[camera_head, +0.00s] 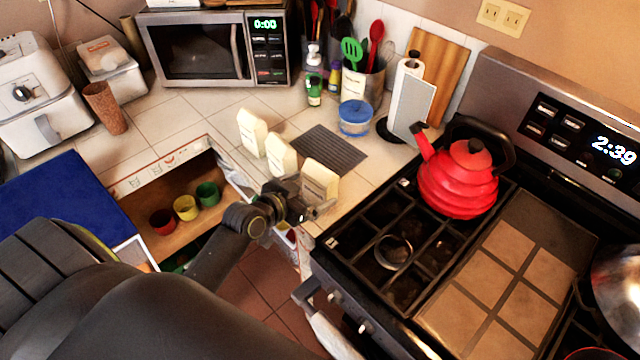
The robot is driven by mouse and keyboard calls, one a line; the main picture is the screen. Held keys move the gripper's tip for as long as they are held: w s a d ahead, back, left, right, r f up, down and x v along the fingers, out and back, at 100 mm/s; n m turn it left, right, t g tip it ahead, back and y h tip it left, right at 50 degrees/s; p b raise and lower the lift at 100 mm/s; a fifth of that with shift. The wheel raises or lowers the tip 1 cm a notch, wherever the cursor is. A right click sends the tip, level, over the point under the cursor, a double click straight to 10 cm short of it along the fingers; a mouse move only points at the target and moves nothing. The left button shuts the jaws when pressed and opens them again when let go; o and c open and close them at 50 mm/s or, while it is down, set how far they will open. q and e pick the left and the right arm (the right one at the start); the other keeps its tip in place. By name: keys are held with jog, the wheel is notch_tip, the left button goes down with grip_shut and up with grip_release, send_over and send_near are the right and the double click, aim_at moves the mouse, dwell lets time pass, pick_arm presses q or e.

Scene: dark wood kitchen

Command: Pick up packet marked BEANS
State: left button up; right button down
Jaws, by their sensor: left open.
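Three cream packets stand in a slanting row on the tiled counter: a far one (252,132), a middle one (281,156) and a near one (320,181). Their markings are too small to read, so I cannot tell which is BEANS. My left gripper (312,208) is open, at the near packet's lower front. It hides part of that packet's base, and I cannot tell whether they touch. My right gripper is out of view.
An open drawer (150,205) with red, yellow and green cups lies below the counter at left. A stove (400,290) with a red kettle (458,180) is at right. A dark ribbed mat (331,146) and a blue-lidded jar (356,118) are behind the packets.

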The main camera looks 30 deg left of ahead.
aim_at(313, 186)
pick_arm(q)
jog(key=shift+w, duration=0.45)
jog(key=shift+a+p+x, duration=0.2)
jog(key=shift+p+x, duration=0.7)
jog(key=shift+x, duration=1.35)
jog(key=shift+f, duration=0.1)
jog(key=shift+c, duration=0.4)
